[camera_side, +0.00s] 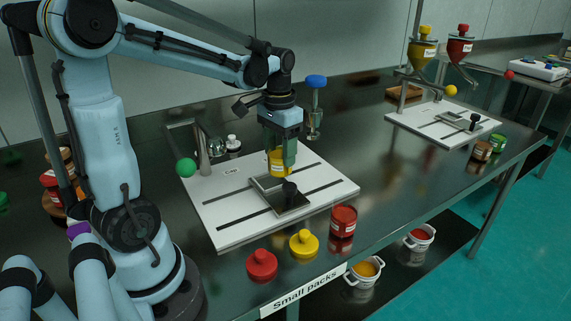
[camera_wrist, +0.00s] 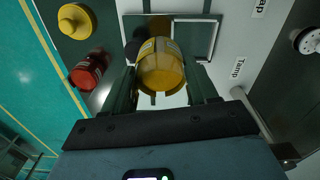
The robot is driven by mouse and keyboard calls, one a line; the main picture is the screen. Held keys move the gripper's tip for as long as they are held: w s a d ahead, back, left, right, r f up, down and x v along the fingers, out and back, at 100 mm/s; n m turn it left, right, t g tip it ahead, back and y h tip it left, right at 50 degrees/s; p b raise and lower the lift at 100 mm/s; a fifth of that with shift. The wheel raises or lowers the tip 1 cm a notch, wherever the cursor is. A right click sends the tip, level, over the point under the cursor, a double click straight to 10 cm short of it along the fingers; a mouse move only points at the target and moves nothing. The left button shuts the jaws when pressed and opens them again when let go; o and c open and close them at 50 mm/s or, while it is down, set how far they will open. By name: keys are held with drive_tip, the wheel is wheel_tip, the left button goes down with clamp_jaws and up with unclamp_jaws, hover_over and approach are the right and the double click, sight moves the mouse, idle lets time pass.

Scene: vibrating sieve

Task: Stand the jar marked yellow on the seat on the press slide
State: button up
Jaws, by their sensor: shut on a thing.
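The yellow-marked jar (camera_side: 276,163) is held between the fingers of my gripper (camera_side: 280,150), which is shut on it. In the side view the jar is upright over the back part of the press slide (camera_side: 292,206), a dark square plate with a black knob (camera_side: 289,192). I cannot tell whether the jar touches the slide. In the wrist view the jar (camera_wrist: 161,66) sits between both fingers, with the slide's square frame (camera_wrist: 208,38) beyond it. The jar hides part of the seat.
A red jar (camera_side: 343,221), a yellow lid (camera_side: 304,244) and a red lid (camera_side: 262,265) stand at the front edge. A metal post with a green ball (camera_side: 186,167) rises at the white board's (camera_side: 222,236) back left. A blue-knobbed post (camera_side: 316,82) stands behind.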

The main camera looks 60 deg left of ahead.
drive_tip(key=shift+a+f, duration=0.15)
drive_tip(key=shift+a, duration=0.05)
drive_tip(key=shift+a+f, duration=0.25)
drive_tip(key=shift+a+f, duration=0.2)
drive_tip(key=shift+a, duration=0.05)
drive_tip(key=shift+a+f, duration=0.25)
drive_tip(key=shift+a, duration=0.05)
drive_tip(key=shift+w+a+f, duration=0.15)
drive_tip(key=shift+a+f, duration=0.7)
drive_tip(key=shift+a, duration=0.15)
drive_tip(key=shift+a+f, duration=0.25)
drive_tip(key=shift+a+f, duration=0.1)
idle(0.3)
drive_tip(key=shift+a+f, duration=0.35)
drive_tip(key=shift+a, duration=0.2)
drive_tip(key=shift+f, duration=0.25)
idle(0.7)
